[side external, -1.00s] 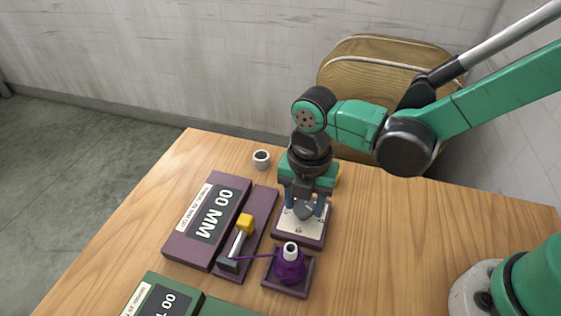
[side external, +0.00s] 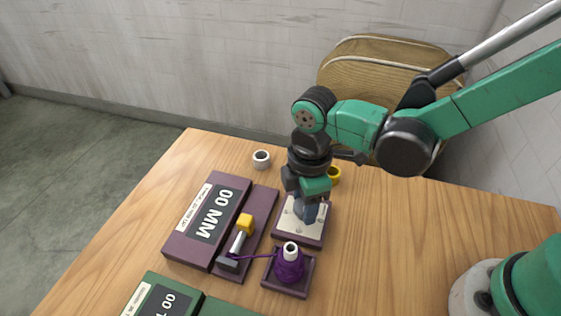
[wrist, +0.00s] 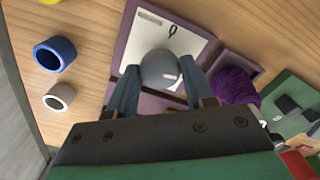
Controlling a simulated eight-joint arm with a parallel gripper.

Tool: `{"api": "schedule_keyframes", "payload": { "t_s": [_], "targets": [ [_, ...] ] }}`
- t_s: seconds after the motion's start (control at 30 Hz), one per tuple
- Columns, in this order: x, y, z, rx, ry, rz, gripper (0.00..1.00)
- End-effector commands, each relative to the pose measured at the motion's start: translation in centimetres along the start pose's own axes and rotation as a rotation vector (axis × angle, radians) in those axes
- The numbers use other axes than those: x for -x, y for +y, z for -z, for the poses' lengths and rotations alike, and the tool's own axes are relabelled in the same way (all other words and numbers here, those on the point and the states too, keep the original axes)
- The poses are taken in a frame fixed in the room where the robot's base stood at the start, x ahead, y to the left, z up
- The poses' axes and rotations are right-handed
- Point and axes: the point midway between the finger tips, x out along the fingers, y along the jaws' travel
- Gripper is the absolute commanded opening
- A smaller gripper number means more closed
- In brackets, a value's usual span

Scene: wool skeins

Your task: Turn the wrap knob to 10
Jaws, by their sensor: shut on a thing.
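The wrap knob (wrist: 160,70) is a round grey knob on a cream plate (side external: 315,236) in a purple frame. My gripper (side external: 308,207) is over this plate, pointing down. In the wrist view its two blue-grey fingers (wrist: 160,72) are closed on opposite sides of the knob. In the side view the fingers and wrist hide most of the knob. A small dark mark shows on the plate in the wrist view, but I cannot read which number the knob points to. The purple unit's display (side external: 212,214) reads 00 MM.
A purple wool skein (side external: 289,268) on a post stands just in front of the plate. A yellow-tipped lever (side external: 244,224) stands to its left. White (side external: 261,160), yellow (side external: 334,176) and blue (wrist: 54,54) rings lie nearby. Green units (side external: 158,297) are at the front. The table's right side is clear.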

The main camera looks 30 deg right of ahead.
Motion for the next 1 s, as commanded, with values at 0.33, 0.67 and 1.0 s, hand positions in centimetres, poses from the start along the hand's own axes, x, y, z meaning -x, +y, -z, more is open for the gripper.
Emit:
{"api": "schedule_keyframes", "payload": {
  "t_s": [0.33, 0.67, 1.0],
  "targets": [
    [0.03, 0.00, 0.00, -0.328, 0.000, 0.000, 0.00],
    [0.03, 0.00, 0.00, -0.642, 0.000, 0.000, 0.00],
    [0.02, 0.00, 0.00, -0.965, 0.000, 0.000, 0.00]
  ]
}}
